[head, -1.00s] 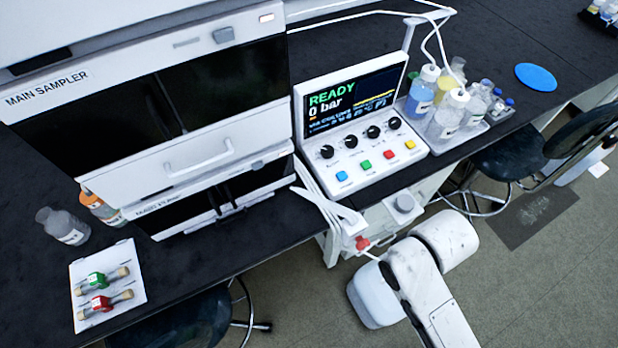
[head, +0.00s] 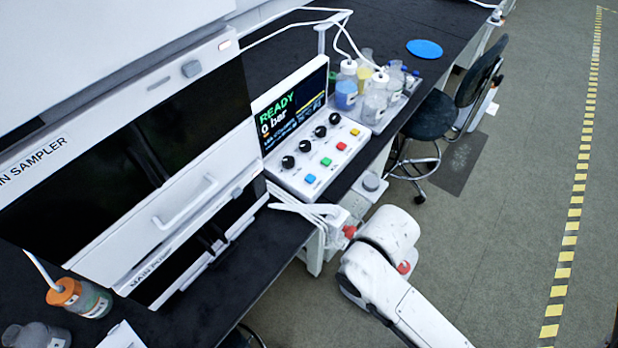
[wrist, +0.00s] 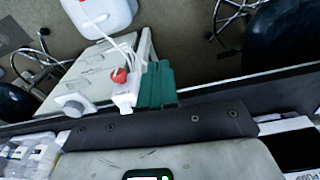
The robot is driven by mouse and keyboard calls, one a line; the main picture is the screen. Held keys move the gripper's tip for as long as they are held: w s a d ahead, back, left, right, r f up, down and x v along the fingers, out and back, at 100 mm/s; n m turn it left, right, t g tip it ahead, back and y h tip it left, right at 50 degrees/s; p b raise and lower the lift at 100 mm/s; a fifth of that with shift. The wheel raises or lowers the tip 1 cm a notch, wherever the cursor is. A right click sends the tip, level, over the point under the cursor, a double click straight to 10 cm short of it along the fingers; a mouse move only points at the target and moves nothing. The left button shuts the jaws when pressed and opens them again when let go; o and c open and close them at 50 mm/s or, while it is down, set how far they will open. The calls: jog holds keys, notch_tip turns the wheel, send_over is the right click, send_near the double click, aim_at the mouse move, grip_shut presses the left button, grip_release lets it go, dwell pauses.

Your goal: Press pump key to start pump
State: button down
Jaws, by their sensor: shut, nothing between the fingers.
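The white control panel (head: 308,180) stands on the bench in the head view. Its screen (head: 290,113) reads READY and 0 bar. Several black knobs sit above a row of coloured keys: blue key (head: 310,178), green key (head: 326,162), red key (head: 341,146) and yellow key (head: 355,132). I cannot read the key labels. My gripper (wrist: 157,88) is shut and empty in the wrist view, its green fingers together, beyond the bench edge with floor behind. In the head view my arm is low at the bench front and hides the gripper.
Several bottles stand in a tray (head: 410,95) right of the panel. The sampler stack (head: 130,160) rises left of it. A red knob (head: 350,231) and white tubes are below the panel front. A stool (head: 430,117) stands right; floor further right is clear.

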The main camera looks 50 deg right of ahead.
jog(key=w+d+m+t+p, duration=0.1)
jog(key=w+d+m+t, duration=0.1)
jog(key=w+m, duration=0.5)
notch_tip(320, 180, up, 7)
jog(key=m+t+h+p, duration=0.2)
jog(key=m+t+p, duration=0.3)
jog(key=m, duration=1.8)
send_over(312, 180)
jog(key=b, duration=0.1)
jog(key=shift+r+t, duration=0.2)
jog(key=shift+t, duration=0.2)
jog(key=shift+f+n, duration=0.1)
jog(key=shift+n, duration=0.2)
notch_tip(312, 180, down, 7)
jog(key=b, duration=0.7)
jog(key=shift+f+b, duration=0.65)
jog(key=shift+f, duration=0.2)
jog(key=shift+f, duration=0.4)
